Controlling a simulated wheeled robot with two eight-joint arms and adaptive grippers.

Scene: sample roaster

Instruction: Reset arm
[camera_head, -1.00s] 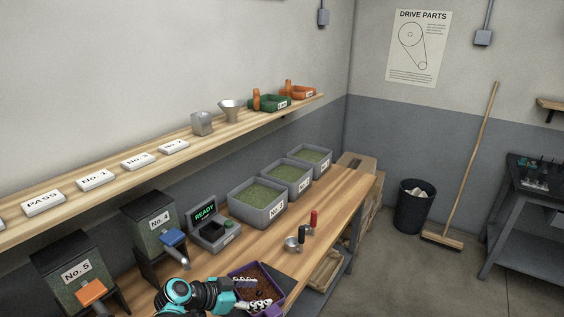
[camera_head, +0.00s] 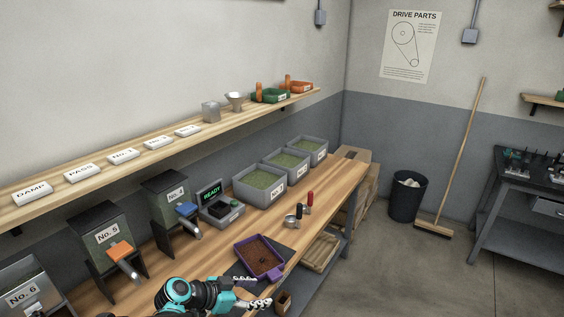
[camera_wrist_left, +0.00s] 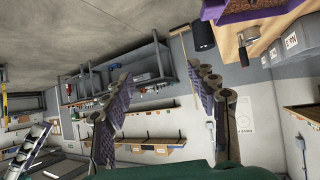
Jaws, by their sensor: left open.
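My left gripper (camera_head: 258,304) is at the bottom of the head view, in front of the bench edge and nearer than the purple tray. In the left wrist view its two fingers (camera_wrist_left: 162,105) are spread wide with nothing between them. The purple tray (camera_head: 259,258) lies on a dark mat on the bench with brown contents in it. It also shows at the top of the left wrist view (camera_wrist_left: 215,9), apart from the fingers. My right gripper is not in view.
The wooden bench (camera_head: 225,257) holds dispensers such as No. 5 (camera_head: 108,240), a scale reading READY (camera_head: 220,207), grey bins (camera_head: 260,187) and scoops (camera_head: 293,219). A shelf (camera_head: 105,181) runs above. A bin (camera_head: 408,197) and broom (camera_head: 462,160) stand right; the floor between is open.

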